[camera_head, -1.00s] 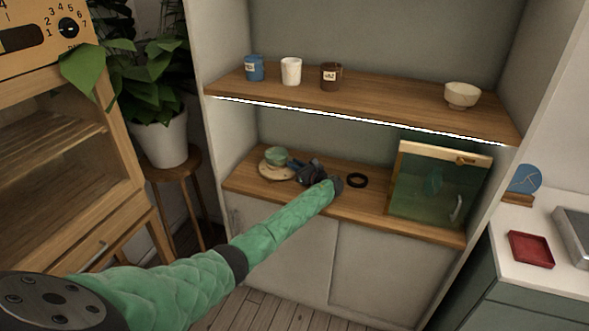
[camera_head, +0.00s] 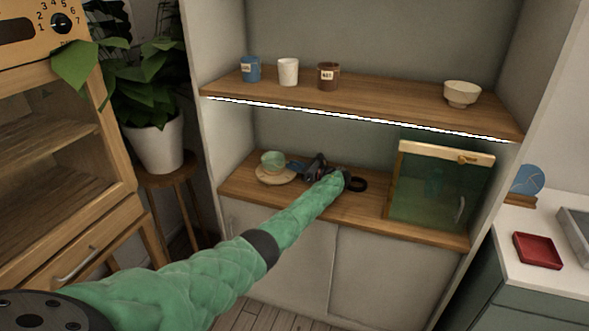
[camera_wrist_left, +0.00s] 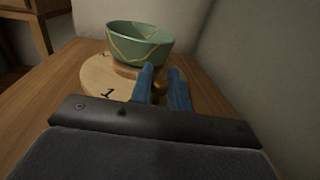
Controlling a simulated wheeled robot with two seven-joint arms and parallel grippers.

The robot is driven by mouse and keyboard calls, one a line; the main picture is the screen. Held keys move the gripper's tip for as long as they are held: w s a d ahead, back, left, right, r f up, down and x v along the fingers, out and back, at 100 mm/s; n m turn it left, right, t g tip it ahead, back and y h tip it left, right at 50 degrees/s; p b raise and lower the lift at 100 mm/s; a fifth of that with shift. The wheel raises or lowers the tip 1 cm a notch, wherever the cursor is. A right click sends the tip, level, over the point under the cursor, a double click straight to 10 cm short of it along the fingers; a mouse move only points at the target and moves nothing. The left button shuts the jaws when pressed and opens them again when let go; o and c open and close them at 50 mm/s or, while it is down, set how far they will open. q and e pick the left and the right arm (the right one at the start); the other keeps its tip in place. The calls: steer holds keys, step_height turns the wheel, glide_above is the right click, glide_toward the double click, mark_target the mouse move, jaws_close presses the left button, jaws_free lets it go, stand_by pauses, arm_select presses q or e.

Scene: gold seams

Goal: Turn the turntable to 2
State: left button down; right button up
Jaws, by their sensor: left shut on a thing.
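The turntable (camera_head: 286,179) is a round pale wooden disc on the lower shelf, at its left part. A green bowl with gold seams (camera_head: 273,161) stands on it. In the left wrist view the disc (camera_wrist_left: 92,80) shows a dark "1" near its near edge; the bowl (camera_wrist_left: 140,45) sits behind. My left gripper (camera_head: 295,168) is at the right side of the disc. Its blue fingers (camera_wrist_left: 164,88) are shut on a small brass knob (camera_wrist_left: 159,92) at the disc's near edge, partly hidden between them. No pointer mark is clear. My right gripper is not in view.
The upper shelf (camera_head: 400,103) with cups and a pale bowl (camera_head: 461,93) is above my arm. The shelf's back wall is close behind the gripper.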

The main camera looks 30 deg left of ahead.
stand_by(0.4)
arm_select(q)
steer(key=c, duration=1.4)
jaws_free()
steer(key=shift+d, duration=0.1)
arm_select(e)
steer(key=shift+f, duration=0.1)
arm_select(q)
steer(key=d+b, duration=0.1)
steer(key=d, duration=0.6)
steer(key=shift+w, duration=0.2)
steer(key=shift+d, duration=0.3)
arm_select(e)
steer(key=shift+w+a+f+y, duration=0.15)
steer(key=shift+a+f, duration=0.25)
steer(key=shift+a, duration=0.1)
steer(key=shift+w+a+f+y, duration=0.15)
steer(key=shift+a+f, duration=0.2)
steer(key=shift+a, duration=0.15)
arm_select(q)
steer(key=shift+c, duration=0.2)
